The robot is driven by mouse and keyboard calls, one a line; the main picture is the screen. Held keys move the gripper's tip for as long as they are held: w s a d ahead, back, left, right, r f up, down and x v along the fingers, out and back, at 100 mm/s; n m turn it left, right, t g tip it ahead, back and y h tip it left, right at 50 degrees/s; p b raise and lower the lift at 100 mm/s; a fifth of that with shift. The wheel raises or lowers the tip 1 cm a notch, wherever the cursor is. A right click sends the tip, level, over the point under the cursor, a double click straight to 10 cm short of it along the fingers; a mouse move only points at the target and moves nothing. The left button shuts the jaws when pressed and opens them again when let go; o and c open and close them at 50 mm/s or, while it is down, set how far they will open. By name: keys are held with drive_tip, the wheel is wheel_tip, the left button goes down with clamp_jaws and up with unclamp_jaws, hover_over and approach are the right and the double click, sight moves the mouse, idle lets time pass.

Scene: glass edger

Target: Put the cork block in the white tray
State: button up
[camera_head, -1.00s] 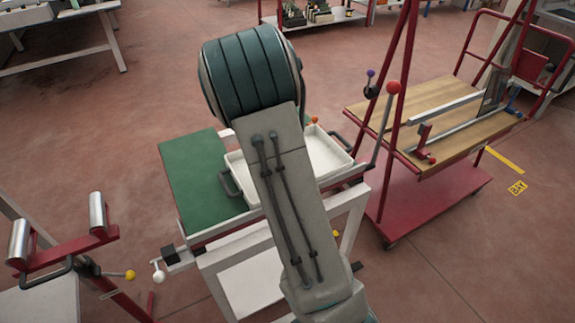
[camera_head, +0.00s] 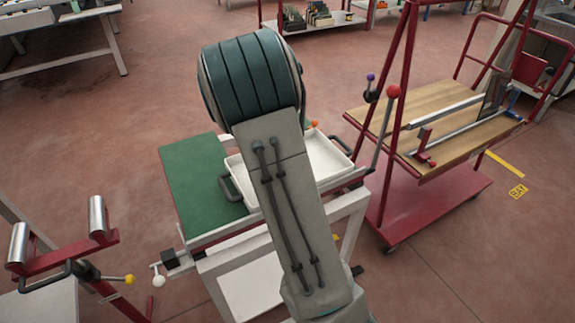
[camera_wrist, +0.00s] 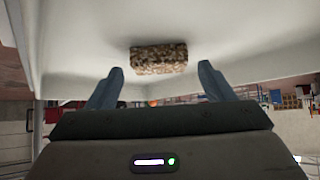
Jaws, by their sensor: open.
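The white tray (camera_head: 322,158) sits on the bench in the head view, partly hidden behind my arm. In the wrist view, the brown speckled cork block (camera_wrist: 158,58) lies against a pale surface that looks like the inside of the tray (camera_wrist: 85,35). My gripper (camera_wrist: 162,78) is open. Its two blue-grey fingers stand wide apart, one to each side of the block in the picture, with the block beyond their tips and clear gaps to both. The block and my gripper are hidden by my arm in the head view.
A green mat (camera_head: 205,180) covers the bench left of the tray. A red trolley with a wooden top (camera_head: 440,100) and upright red posts stands close on the right. A roller stand (camera_head: 65,250) is at lower left. Open floor lies behind the bench.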

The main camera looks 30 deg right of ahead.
drive_tip(key=s+a+r+n+y+p, duration=0.2)
drive_tip(key=s+a+r+n+y, duration=0.15)
drive_tip(key=s+a+r, duration=0.4)
drive_tip(key=s+a+r+n+y+p, duration=0.25)
drive_tip(key=s+a+r+y, duration=0.2)
drive_tip(key=a+r, duration=0.5)
drive_tip(key=s+r+n+g+h, duration=0.1)
drive_tip(key=s+r+n+g, duration=0.1)
drive_tip(key=s, duration=1.1)
wheel_tip(320, 180, up, 2)
drive_tip(key=shift+s+d+r+n+g+h, duration=0.25)
drive_tip(key=shift+d+g+h, duration=0.2)
drive_tip(key=shift+g, duration=0.35)
drive_tip(key=shift+w, duration=0.1)
